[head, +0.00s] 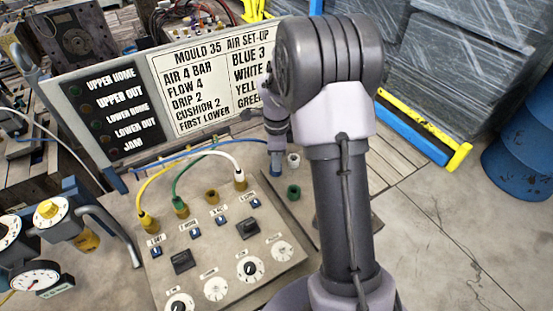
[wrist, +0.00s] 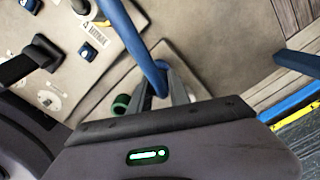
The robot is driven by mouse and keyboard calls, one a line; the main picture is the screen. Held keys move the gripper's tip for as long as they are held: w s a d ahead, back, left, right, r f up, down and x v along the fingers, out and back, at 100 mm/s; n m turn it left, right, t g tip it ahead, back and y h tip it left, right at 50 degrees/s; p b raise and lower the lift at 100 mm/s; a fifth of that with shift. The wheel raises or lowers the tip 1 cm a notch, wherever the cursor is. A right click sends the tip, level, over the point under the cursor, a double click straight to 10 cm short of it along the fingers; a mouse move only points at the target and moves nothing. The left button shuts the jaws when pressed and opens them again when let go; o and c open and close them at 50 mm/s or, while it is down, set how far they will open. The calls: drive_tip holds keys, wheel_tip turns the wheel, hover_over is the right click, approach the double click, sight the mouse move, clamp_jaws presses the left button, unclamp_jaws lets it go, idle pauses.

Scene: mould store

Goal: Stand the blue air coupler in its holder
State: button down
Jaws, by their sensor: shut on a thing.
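My gripper (head: 276,148) is shut on the blue air coupler (head: 275,169), which hangs below the fingers beside the panel's upper right corner. In the wrist view, the blue hose (wrist: 124,36) runs down between the two fingers (wrist: 163,92); the coupler's lower end is hidden there. A green cup-like holder (head: 293,192) and a white one (head: 293,160) stand close to the coupler. The green holder also shows in the wrist view (wrist: 121,102), left of the fingers. I cannot make out a blue holder, nor whether the coupler touches anything below it.
The control panel (head: 215,285) carries knobs, switches and plugged yellow (head: 148,221), green (head: 180,206) and white (head: 240,181) couplers with arching hoses. An empty-looking yellow-brown port (head: 212,196) lies between them. A set-up board (head: 205,85) stands behind. The blue hose trails left.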

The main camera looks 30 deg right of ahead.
drive_tip(key=c, duration=1.1)
unclamp_jaws()
drive_tip(key=shift+f, duration=0.1)
drive_tip(key=shift+c, duration=0.2)
drive_tip(key=shift+o, duration=0.5)
drive_tip(key=shift+s+f, duration=0.1)
drive_tip(key=shift+c, duration=0.3)
drive_tip(key=shift+o, duration=0.4)
wheel_tip(320, 180, up, 8)
drive_tip(key=p, duration=0.5)
drive_tip(key=shift+f, duration=0.1)
